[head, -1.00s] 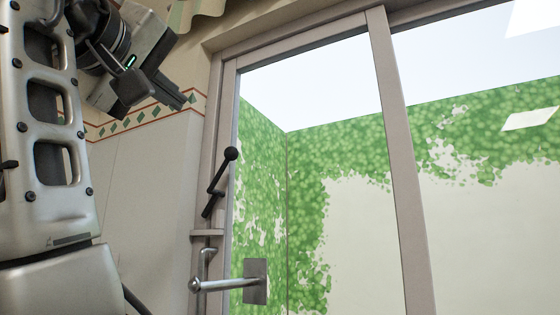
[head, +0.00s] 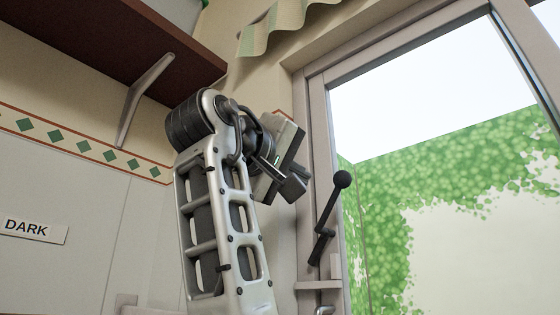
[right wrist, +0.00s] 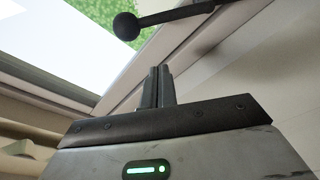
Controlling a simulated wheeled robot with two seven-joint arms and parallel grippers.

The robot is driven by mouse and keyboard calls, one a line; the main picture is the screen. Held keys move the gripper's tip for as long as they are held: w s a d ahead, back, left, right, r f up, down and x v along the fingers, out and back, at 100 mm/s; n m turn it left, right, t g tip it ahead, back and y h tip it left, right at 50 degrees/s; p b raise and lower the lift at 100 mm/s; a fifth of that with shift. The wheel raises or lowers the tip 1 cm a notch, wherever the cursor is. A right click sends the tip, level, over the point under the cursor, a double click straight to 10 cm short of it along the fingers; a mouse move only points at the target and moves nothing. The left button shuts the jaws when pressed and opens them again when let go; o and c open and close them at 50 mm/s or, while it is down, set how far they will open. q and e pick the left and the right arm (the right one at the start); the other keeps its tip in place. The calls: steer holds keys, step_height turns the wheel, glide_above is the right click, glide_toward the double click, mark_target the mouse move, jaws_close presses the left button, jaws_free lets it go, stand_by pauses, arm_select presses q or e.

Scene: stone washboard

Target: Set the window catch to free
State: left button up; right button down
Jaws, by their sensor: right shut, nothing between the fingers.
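The window catch is a black lever with a ball knob (head: 341,180) at its upper end, mounted on the left post of the window frame (head: 318,130). The lever slants from the knob at upper right down to its lower left end. My right gripper (head: 294,184) is shut and empty, just left of the knob in the head view, with a visible gap. In the right wrist view the shut fingers (right wrist: 157,86) point toward the frame, and the knob (right wrist: 126,25) and lever cross above them without contact. My left gripper is not in view.
A dark red shelf (head: 130,40) on a metal bracket (head: 143,100) is at the upper left. A scalloped curtain edge (head: 282,28) hangs above the arm. A "DARK" label (head: 32,229) is on the left wall. A small ledge (head: 318,285) is below the catch.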

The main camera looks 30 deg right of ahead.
steer(key=x, duration=0.3)
steer(key=shift+s+d+f, duration=0.1)
steer(key=shift+f, duration=0.05)
steer(key=shift+s+d+f+p, duration=0.15)
steer(key=shift+s+f, duration=0.35)
steer(key=shift+s, duration=0.25)
steer(key=shift+s+f+p, duration=0.15)
steer(key=shift+s+f, duration=0.35)
steer(key=shift+s, duration=0.25)
